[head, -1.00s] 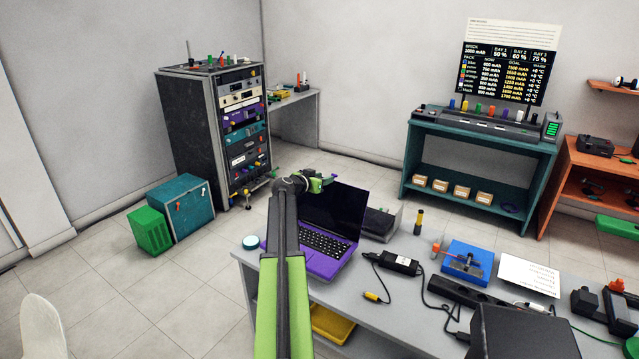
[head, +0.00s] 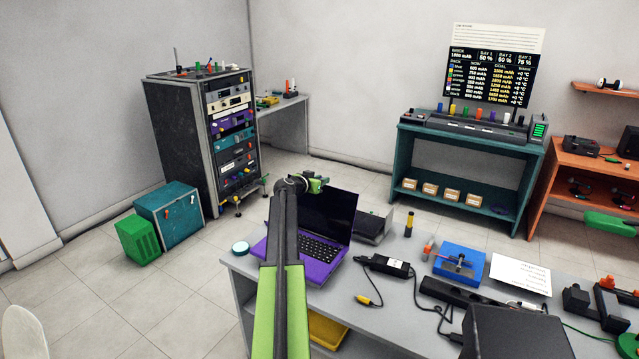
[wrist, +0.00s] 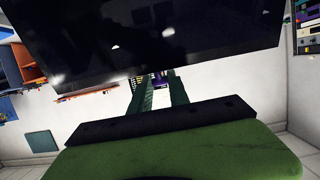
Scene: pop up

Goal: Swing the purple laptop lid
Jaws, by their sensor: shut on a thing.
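The purple laptop (head: 308,266) stands open on the grey table, with its keyboard showing. Its lid (head: 328,214) is raised, and the dark screen faces my side. My gripper (head: 316,184) is at the top edge of the lid, near its upper left corner, and shut on it. In the wrist view the dark screen (wrist: 160,40) fills the upper part, and my gripper's fingers (wrist: 158,88) reach to its edge. My arm hides the laptop's left part in the head view. The exact contact of the fingertips is too small to tell.
A charger brick (head: 387,266) with cables lies to the right, and a teal-rimmed roll (head: 240,248) to the left. A large black box (head: 512,332) stands at the front right of the grey table (head: 370,300).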

